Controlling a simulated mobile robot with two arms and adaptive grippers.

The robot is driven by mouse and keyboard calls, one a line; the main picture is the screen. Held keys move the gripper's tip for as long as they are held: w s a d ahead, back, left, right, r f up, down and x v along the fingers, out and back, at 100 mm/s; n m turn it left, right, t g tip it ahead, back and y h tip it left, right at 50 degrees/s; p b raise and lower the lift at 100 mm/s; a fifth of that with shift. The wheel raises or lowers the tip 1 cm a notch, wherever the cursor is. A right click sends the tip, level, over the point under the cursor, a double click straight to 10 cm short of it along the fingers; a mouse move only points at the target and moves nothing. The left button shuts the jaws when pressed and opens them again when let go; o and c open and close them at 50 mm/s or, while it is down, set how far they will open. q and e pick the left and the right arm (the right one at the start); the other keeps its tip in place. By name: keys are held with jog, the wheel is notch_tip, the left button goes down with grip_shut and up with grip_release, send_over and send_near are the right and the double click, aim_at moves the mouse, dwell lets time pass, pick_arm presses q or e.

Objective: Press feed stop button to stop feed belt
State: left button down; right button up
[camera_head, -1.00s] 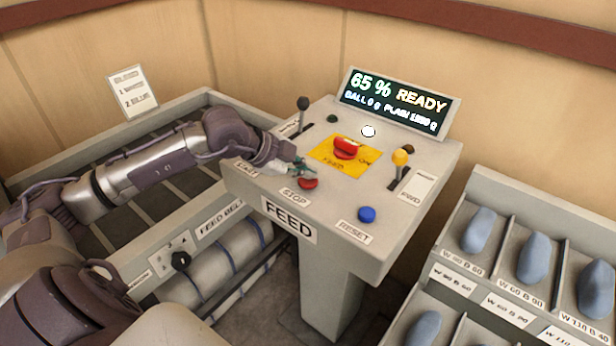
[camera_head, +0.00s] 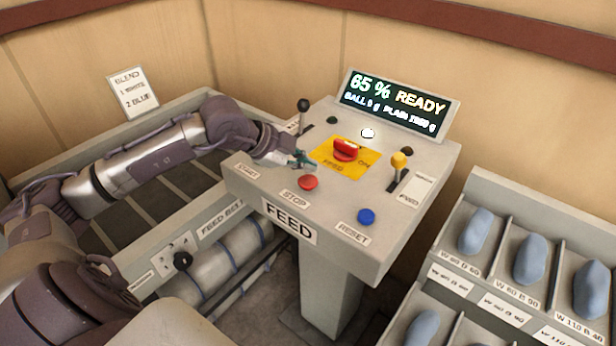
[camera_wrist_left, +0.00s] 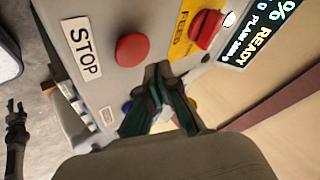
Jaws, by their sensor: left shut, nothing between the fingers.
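The red stop button (camera_head: 308,182) sits on the grey feed console (camera_head: 262,190), beside its STOP label (camera_head: 296,196). My left gripper (camera_head: 306,162) is shut and empty, above the console just behind the button in the head view. In the left wrist view the red stop button (camera_wrist_left: 132,50) and STOP label (camera_wrist_left: 81,48) are in plain sight, and the shut fingertips (camera_wrist_left: 162,72) are apart from the button. The feed belt (camera_head: 215,262) lies at lower left, partly behind my arm.
A red switch (camera_head: 345,149) on a yellow plate, a blue reset button (camera_head: 367,215), a yellow-knobbed lever (camera_head: 398,160) and a black-knobbed lever (camera_head: 304,105) stand on the console. The screen (camera_head: 395,102) reads 65 % READY.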

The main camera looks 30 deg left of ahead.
aim_at(306, 181)
pick_arm(q)
notch_tip(306, 181, up, 4)
jog(key=shift+r+p, duration=0.1)
jog(key=shift+p, duration=1.05)
